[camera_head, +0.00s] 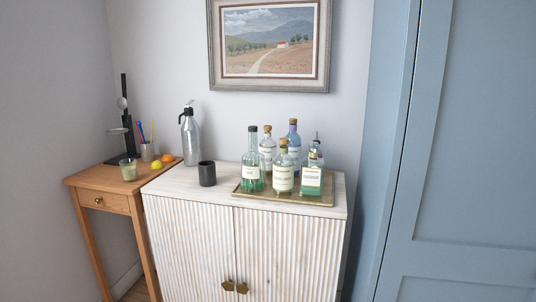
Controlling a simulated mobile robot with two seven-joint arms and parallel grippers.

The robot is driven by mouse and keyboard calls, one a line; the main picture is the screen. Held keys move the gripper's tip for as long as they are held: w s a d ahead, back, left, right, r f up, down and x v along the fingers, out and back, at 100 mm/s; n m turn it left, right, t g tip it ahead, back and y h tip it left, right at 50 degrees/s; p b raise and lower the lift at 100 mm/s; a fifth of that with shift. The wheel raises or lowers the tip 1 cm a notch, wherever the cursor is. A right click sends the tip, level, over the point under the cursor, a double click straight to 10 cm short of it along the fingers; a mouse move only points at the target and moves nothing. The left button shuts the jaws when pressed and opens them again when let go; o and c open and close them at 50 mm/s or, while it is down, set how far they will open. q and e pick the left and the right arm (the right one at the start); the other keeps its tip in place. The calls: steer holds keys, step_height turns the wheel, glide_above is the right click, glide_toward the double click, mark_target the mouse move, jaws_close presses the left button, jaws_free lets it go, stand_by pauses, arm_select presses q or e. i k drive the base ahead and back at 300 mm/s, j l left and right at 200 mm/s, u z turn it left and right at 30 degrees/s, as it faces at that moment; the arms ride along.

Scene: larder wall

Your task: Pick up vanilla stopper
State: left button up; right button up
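Several stoppered bottles stand on a gold-rimmed tray (240,194) on the white cabinet. A tall green bottle (252,160) has a dark stopper (253,129). A clear bottle (267,150) behind it has a cork-coloured stopper (267,129). A front bottle (283,172) with a cream label has a cork-coloured stopper (283,143). A bluish-purple bottle (293,139) at the back has a brown stopper (293,121). A squat green bottle (311,180) is at the right, with a dark spout near it. The labels are too small to read, so I cannot tell which stopper is vanilla. Neither gripper shows.
A dark cup (207,174) and a silver siphon (190,135) stand left of the tray on the cabinet (180,186). A wooden side table (92,181) holds a glass, fruit, a pen cup and a black stand. A blue door (475,150) is at the right.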

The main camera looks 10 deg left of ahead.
mark_target(267, 146)
steer(key=i+j, duration=0.25)
steer(key=j, duration=0.15)
steer(key=i+j, duration=0.3)
steer(key=i+j+z, duration=0.2)
steer(key=j+z, duration=0.15)
steer(key=j, duration=0.15)
steer(key=i+j+z, duration=0.2)
steer(key=k+j, duration=0.1)
